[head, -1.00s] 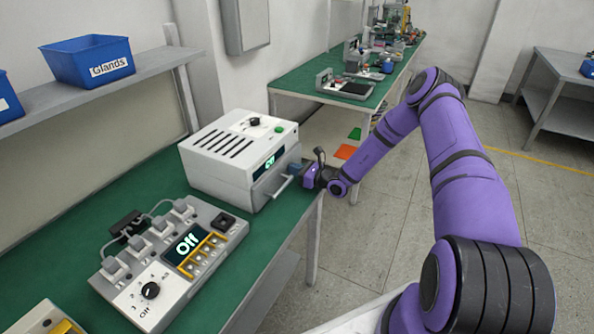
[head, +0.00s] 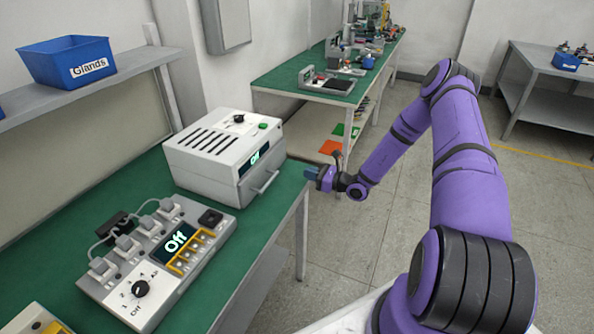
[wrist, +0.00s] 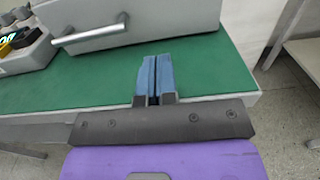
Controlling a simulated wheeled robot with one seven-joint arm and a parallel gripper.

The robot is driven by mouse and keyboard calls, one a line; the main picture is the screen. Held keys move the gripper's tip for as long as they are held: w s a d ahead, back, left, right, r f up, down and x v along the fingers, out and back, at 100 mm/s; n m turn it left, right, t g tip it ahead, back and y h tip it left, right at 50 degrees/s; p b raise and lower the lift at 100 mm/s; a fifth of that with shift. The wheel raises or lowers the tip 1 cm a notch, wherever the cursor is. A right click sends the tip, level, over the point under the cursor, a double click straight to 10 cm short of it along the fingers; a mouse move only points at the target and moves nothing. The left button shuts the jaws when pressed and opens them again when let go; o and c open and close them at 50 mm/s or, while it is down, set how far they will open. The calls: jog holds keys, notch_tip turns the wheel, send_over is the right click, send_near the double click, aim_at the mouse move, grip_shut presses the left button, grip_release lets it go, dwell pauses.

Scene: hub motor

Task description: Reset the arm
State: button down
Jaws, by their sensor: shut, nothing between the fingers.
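My gripper (head: 319,175) has blue fingers and sits at the end of my purple arm, by the right edge of the green bench. In the wrist view the fingers (wrist: 155,78) lie side by side, shut and empty. They point toward the white box-shaped unit (head: 225,155) and are apart from its bar handle (head: 266,183). The handle also shows in the wrist view (wrist: 90,36), to the upper left of the fingers. The unit's front display reads "Off".
A grey control panel (head: 150,262) with a dial and a display reading "Off" lies on the green bench (head: 115,190). A blue "Glands" bin (head: 67,62) stands on a shelf at left. A second green bench (head: 290,82) stands behind. The floor (head: 400,215) around my arm looks clear.

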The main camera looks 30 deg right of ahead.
jog(key=shift+v, duration=0.9)
jog(key=s+a+r+n+g, duration=0.4)
jog(key=a+r+n+g, duration=0.15)
jog(key=r, duration=0.45)
jog(key=s+a+r+n+g+h, duration=0.1)
jog(key=s+a+r+n+g, duration=0.35)
jog(key=r+n, duration=0.4)
jog(key=s+a+r+n+g, duration=0.4)
jog(key=r+n, duration=0.1)
jog(key=r, duration=0.7)
jog(key=s+r+n+t+h, duration=0.1)
jog(key=s+r+n+h, duration=0.2)
jog(key=s+r, duration=0.2)
jog(key=s+d+r+n+t+h, duration=0.1)
jog(key=s+r, duration=0.4)
jog(key=s, duration=0.7)
jog(key=s+r+n+t+h, duration=0.3)
jog(key=s+r+n+h, duration=0.2)
jog(key=s, duration=0.3)
jog(key=shift+s+d+r+h, duration=0.25)
jog(key=shift+s+d+h, duration=0.1)
jog(key=shift+h, duration=0.15)
